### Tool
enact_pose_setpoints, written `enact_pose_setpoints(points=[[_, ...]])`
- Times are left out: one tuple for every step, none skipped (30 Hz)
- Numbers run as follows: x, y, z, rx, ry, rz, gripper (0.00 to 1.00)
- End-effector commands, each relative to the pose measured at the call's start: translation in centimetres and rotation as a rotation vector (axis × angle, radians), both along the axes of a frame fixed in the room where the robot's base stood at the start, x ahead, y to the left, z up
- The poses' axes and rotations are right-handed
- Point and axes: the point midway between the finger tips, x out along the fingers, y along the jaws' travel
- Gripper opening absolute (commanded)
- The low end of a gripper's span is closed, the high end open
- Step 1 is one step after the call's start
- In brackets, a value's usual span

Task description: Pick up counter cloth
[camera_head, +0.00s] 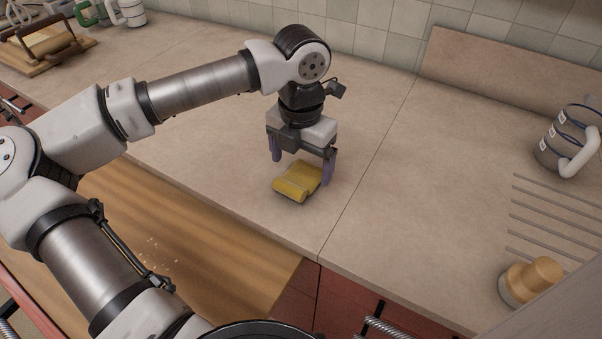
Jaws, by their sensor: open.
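A yellow folded cloth (297,182) lies on the beige counter (232,143), near the front edge and left of a seam in the counter top. My gripper (301,170) points down over the cloth. Its two purple fingers are apart, one at the left and one at the right of the cloth's far part. I cannot tell whether the fingertips touch the cloth or the counter. Nothing is held between them.
At the right stand a white-handled jug (568,142), several grooves in the counter and a round wooden-topped item (531,280). A wooden tray (42,45) and mugs (130,12) are at the far left. The counter right of the cloth is clear.

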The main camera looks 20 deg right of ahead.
Motion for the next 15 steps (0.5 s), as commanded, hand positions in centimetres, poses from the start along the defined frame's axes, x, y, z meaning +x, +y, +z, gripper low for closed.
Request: enact_pose_setpoints(points=[[-0.1, 0.0, -0.5, 0.0, 0.006, -0.001, 0.89], [-0.1, -0.1, -0.9, -0.001, 0.004, -0.002, 0.89], [0.0, -0.1, -1.7, -0.001, 0.004, -0.001, 0.89], [0.0, -0.1, -2.0, -0.001, 0.003, -0.001, 0.89], [0.0, 0.0, -2.4, -0.001, 0.003, -0.001, 0.89], [0.0, 0.0, -2.8, 0.0, 0.002, -0.001, 0.89], [0.0, -0.1, -3.0, -0.001, 0.001, -0.001, 0.89], [0.0, -0.1, -3.1, -0.001, 0.001, -0.001, 0.89], [0.0, -0.1, -3.2, -0.001, 0.0, -0.001, 0.89], [0.0, -0.1, -3.3, -0.001, 0.0, -0.001, 0.89], [0.0, -0.1, -3.3, -0.001, 0.0, -0.001, 0.89], [0.0, -0.1, -3.3, -0.001, 0.0, -0.001, 0.89], [0.0, -0.1, -3.3, -0.001, 0.0, -0.001, 0.89], [0.0, -0.1, -3.3, -0.001, 0.0, -0.001, 0.89], [0.0, -0.1, -3.3, -0.001, -0.001, -0.001, 0.86]])
